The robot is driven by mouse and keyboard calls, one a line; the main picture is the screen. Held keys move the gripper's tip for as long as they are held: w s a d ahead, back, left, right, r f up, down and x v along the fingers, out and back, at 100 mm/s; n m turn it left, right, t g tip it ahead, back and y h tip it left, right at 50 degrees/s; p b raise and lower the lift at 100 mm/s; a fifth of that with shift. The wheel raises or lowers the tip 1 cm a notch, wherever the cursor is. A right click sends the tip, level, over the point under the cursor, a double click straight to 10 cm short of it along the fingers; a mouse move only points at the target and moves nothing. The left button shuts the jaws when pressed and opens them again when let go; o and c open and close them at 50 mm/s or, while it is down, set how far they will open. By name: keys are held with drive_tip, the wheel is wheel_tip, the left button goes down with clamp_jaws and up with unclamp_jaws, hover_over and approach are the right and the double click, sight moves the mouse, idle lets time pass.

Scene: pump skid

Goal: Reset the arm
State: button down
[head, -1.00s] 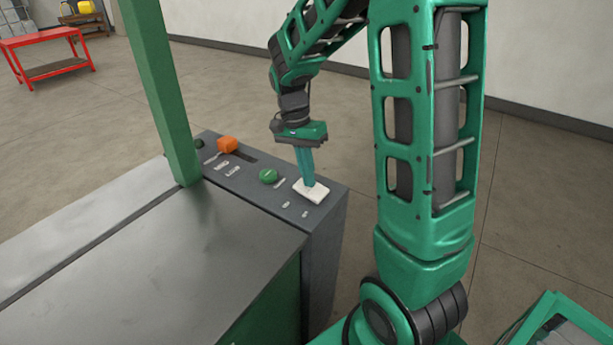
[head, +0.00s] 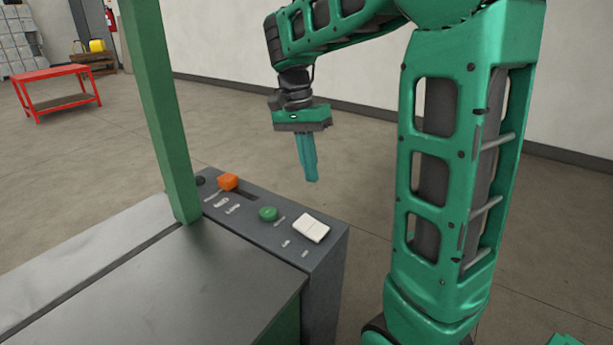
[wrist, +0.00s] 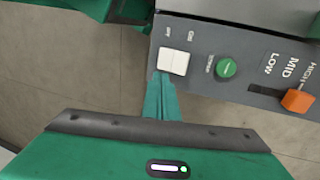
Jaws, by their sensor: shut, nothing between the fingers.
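My gripper (head: 312,178) is shut and empty. In the head view it hangs in the air above the control panel (head: 262,236), pointing down, apart from the panel. In the wrist view my gripper (wrist: 161,82) shows its closed fingers just below a white rocker switch (wrist: 173,62). The white switch also shows in the head view (head: 311,228), at the panel's right end, with its whole face visible. The lettering beside it reads ON and OFF in the wrist view.
A green button (head: 268,214) and an orange slider knob (head: 228,181) are on the same panel; the slider has LOW, MID and HIGH labels. A green post (head: 158,110) rises left of the panel. A red table (head: 58,82) stands far off. Open floor lies behind the panel.

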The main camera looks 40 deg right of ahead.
idle(0.5)
drive_tip(key=s+d+f+n+t, duration=0.1)
drive_tip(key=s+f+n, duration=0.2)
drive_tip(key=s, duration=0.8)
drive_tip(key=s+d+f+n+t+y, duration=0.1)
drive_tip(key=s+f+n, duration=0.3)
drive_tip(key=s, duration=0.7)
drive_tip(key=shift+s+d+f, duration=0.25)
drive_tip(key=shift+d+f, duration=0.1)
